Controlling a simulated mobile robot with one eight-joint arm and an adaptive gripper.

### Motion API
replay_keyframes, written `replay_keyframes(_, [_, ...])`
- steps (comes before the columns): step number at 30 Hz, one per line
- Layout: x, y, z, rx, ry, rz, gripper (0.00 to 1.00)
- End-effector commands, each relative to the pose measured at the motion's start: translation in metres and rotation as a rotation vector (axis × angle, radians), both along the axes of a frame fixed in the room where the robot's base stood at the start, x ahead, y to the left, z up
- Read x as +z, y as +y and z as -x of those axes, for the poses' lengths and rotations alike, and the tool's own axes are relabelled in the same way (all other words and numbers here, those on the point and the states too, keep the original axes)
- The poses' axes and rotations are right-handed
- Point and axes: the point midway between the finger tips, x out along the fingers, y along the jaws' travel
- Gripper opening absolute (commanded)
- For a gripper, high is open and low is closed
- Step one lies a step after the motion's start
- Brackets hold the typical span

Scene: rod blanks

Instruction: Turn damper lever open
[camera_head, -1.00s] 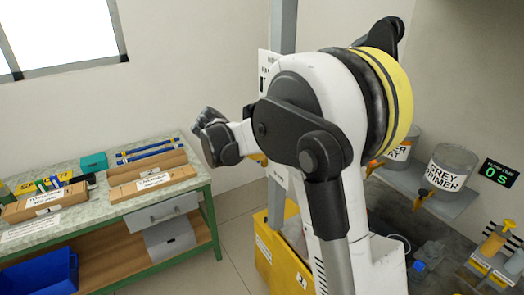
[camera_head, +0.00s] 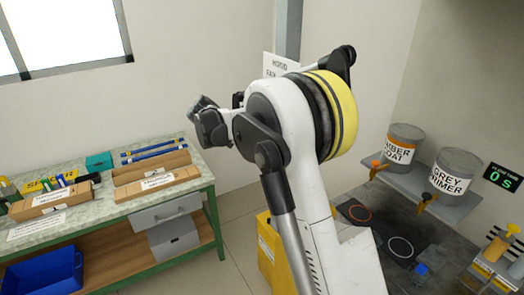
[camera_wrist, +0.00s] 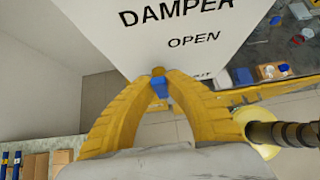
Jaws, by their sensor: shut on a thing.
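My gripper (camera_wrist: 158,76) has two yellow fingers whose tips meet in the wrist view. They are shut on a small blue piece (camera_wrist: 159,88), which looks like the damper lever's handle. The rest of the lever is hidden by the fingers or out of view. Just beyond the fingertips is a white damper panel (camera_wrist: 130,45) with "DAMPER" and "OPEN" in black. More lettering at its lower edge is partly covered by a finger.
In the head view, a green-framed bench (camera_head: 110,205) with boxes stands left. Primer and coat cans (camera_head: 455,172) sit on a shelf at right above a dark worktop. A yellow cabinet (camera_head: 268,250) stands behind my arm. Floor shows between bench and cabinet.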

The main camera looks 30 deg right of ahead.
Motion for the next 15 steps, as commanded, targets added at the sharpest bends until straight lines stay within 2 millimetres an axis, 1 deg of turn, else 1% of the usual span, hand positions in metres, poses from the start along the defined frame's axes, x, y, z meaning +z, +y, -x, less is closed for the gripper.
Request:
replay_keyframes(4, [-0.0011, 0.0003, 0.0001, -0.001, -0.001, -0.002, 0.00])
replay_keyframes(5, [-0.0011, 0.0003, 0.0001, -0.001, -0.001, -0.002, 0.20])
replay_keyframes(6, [-0.0011, 0.0002, 0.0001, -0.001, -0.001, -0.002, 0.32])
replay_keyframes(7, [-0.0011, 0.0002, 0.0001, -0.001, -0.001, -0.002, 0.38])
replay_keyframes(15, [-0.0003, 0.0003, 0.0000, 0.000, -0.001, -0.001, 0.38])
